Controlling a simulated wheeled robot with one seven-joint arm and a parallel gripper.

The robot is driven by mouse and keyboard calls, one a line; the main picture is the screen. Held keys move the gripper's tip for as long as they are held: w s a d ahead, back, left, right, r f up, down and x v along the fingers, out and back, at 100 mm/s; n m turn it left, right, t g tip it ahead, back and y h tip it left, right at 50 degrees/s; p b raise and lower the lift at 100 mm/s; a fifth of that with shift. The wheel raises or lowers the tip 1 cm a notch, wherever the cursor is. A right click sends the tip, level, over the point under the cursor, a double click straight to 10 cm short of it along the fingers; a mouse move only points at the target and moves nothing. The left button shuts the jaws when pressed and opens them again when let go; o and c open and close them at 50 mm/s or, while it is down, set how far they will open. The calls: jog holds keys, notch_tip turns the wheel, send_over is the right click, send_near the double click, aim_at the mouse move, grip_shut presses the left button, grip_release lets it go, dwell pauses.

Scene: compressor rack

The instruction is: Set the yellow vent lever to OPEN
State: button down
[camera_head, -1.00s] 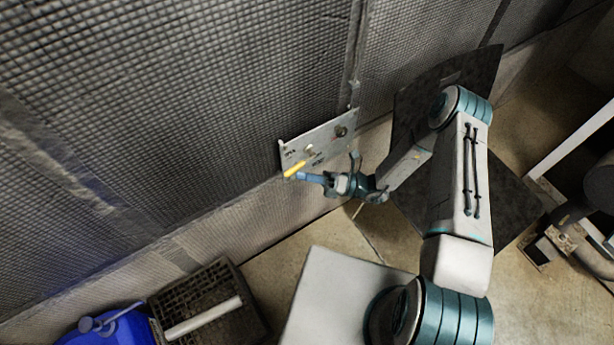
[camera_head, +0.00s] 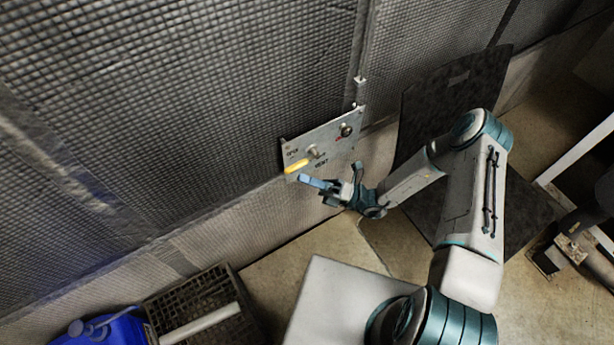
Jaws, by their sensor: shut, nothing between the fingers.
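The yellow vent lever (camera_head: 297,167) is on a grey metal panel (camera_head: 330,152) fixed to the meshed wall. Its yellow handle points to the lower left from a round pivot, below the OPEN label at the panel's left; the VENT label is to the right of the handle. My gripper (camera_head: 308,181) is shut and empty. Its fingertips are just below and to the right of the handle, and a small gap seems to show between them. I cannot tell their distance from the panel in depth.
A dark round knob (camera_head: 346,130) with a red mark beside it is at the panel's upper right. A dark board (camera_head: 440,110) leans on the wall behind my arm. A black crate (camera_head: 190,290) and a blue container (camera_head: 100,328) stand on the floor at lower left.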

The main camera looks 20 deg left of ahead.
jog(key=s+b+v, duration=0.2)
jog(key=v, duration=1)
jog(key=shift+w+d, duration=0.2)
jog(key=shift+d, duration=0.05)
jog(key=shift+f, duration=0.1)
jog(key=s+d+r+n+t+h+p, duration=0.2)
jog(key=d+r+n+h, duration=0.4)
jog(key=r+n, duration=0.3)
jog(key=s+d+r+n+t+h+p, duration=0.2)
jog(key=d+r+n+h, duration=0.4)
jog(key=r, duration=1)
jog(key=s+d+r+n+t+h+p, duration=0.2)
jog(key=d+r+n+h, duration=0.4)
jog(key=r+n+h, duration=0.4)
notch_tip(320, 180, up, 3)
jog(key=s+n+p, duration=0.1)
jog(key=s+n, duration=0.1)
jog(key=n, duration=0.2)
jog(key=shift+s+t+h, duration=0.2)
jog(key=shift+t+h, duration=0.1)
jog(key=shift+t, duration=0.1)
